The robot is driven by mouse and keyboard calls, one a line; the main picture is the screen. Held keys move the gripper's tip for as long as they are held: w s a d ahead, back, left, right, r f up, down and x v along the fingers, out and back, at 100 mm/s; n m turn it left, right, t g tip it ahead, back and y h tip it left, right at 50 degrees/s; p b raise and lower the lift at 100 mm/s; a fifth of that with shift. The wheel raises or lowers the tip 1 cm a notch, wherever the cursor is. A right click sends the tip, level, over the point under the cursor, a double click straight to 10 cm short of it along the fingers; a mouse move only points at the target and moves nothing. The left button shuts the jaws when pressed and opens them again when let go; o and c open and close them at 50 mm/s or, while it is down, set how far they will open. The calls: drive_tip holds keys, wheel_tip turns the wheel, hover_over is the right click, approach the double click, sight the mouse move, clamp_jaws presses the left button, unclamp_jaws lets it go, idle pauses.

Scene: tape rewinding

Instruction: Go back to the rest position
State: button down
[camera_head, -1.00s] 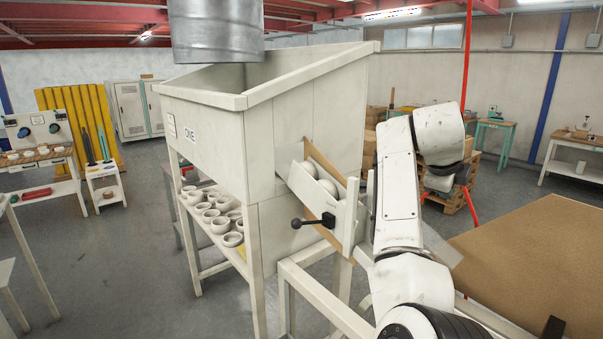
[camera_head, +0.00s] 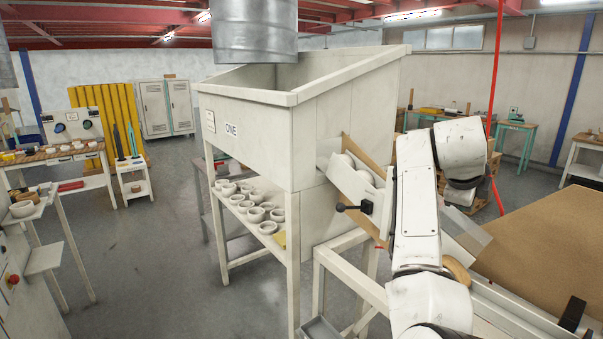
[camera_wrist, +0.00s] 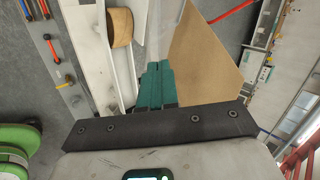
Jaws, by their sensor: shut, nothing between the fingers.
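My arm (camera_head: 417,205) stands raised and bent on the right side of the head view, in front of the white hopper (camera_head: 300,130) marked ONE. Its end is bent over, and the gripper's fingers do not show there. In the wrist view the two teal fingers of my gripper (camera_wrist: 157,70) lie together, shut and empty. They point toward a white frame and a brown board below, touching nothing that I can see. How far they are above these I cannot tell.
A white chute with pale balls (camera_head: 350,180) and a black-knobbed lever (camera_head: 354,207) sits close left of my arm. A brown board (camera_head: 545,245) lies at right. Bowls (camera_head: 258,212) stand on the hopper's lower shelf. Grey floor (camera_head: 165,260) is open at left.

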drive_tip(key=s+d+f+n+g+y+b, duration=0.1)
drive_tip(key=s+f+n, duration=0.6)
drive_tip(key=s+f, duration=0.65)
drive_tip(key=s+d+f+n+g+b, duration=0.15)
drive_tip(key=s+f+n, duration=0.6)
drive_tip(key=f, duration=1.15)
drive_tip(key=s+a+f+n+y, duration=0.1)
drive_tip(key=s+a+f+n, duration=0.2)
drive_tip(key=s, duration=0.7)
drive_tip(key=s+a+f+n+g+y+b, duration=0.1)
drive_tip(key=s+a+f+n, duration=0.3)
drive_tip(key=s, duration=0.6)
drive_tip(key=s+a+f+n+g+y, duration=0.1)
drive_tip(key=s+a+f+n+y, duration=0.1)
drive_tip(key=s, duration=0.8)
drive_tip(key=shift+s+a+f+n+y+b, duration=0.35)
drive_tip(key=shift+a+f+n, duration=0.35)
drive_tip(key=shift+f+n, duration=0.4)
drive_tip(key=shift+r+g, duration=0.15)
drive_tip(key=shift+g, duration=0.1)
